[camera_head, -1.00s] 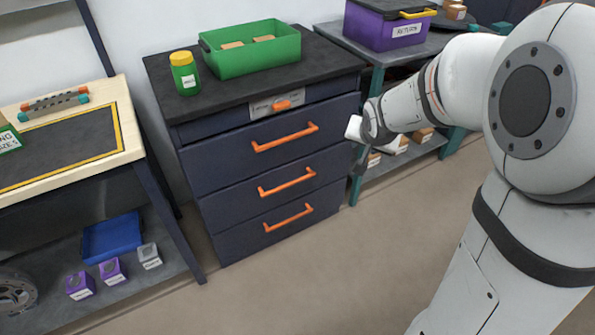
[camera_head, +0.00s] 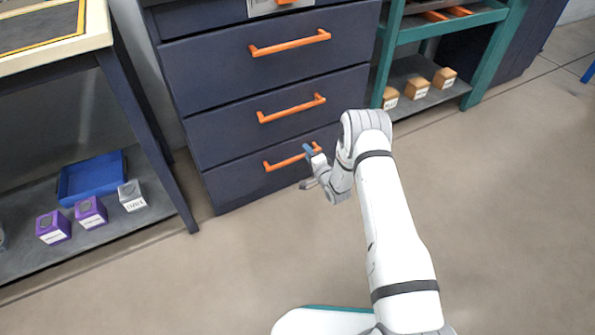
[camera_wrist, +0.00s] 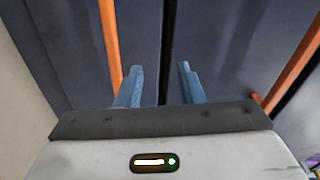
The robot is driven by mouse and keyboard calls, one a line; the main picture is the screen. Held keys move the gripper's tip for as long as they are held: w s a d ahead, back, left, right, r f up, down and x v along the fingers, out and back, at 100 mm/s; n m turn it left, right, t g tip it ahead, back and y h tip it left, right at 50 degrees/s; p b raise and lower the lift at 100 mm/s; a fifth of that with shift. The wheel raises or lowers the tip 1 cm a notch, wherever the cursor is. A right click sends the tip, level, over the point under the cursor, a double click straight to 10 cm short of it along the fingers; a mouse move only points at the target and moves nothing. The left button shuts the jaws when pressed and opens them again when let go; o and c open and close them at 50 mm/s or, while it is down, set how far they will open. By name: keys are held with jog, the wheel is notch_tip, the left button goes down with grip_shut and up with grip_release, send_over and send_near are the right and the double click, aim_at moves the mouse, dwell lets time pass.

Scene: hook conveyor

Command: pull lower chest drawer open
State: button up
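The dark blue chest (camera_head: 270,85) stands with its drawer fronts flush and shut. The lower drawer (camera_head: 235,182) has an orange bar handle (camera_head: 283,162). In the head view my gripper (camera_head: 308,167) is by the right end of this handle. In the wrist view my gripper (camera_wrist: 160,84) is open, with two blue fingers apart and nothing between them. The lower handle (camera_wrist: 110,40) runs up the left side there, just outside the left finger. The dark seam between two drawers lies between the fingers. Contact with the handle cannot be told.
The middle drawer's handle (camera_head: 292,108) is above; in the wrist view it shows at the right (camera_wrist: 292,70). A table with a lower shelf (camera_head: 100,232) stands left, a teal shelf unit (camera_head: 385,65) right. The floor (camera_head: 220,280) before the chest is clear.

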jog(key=m+y+b, duration=0.1)
jog(key=b, duration=0.1)
send_near(296, 160)
jog(key=x, duration=0.3)
jog(key=shift+t, duration=0.3)
jog(key=b+x, duration=0.3)
jog(key=x, duration=0.5)
jog(key=shift+s+a+f, duration=0.1)
jog(key=shift+s+a, duration=0.05)
grip_shut()
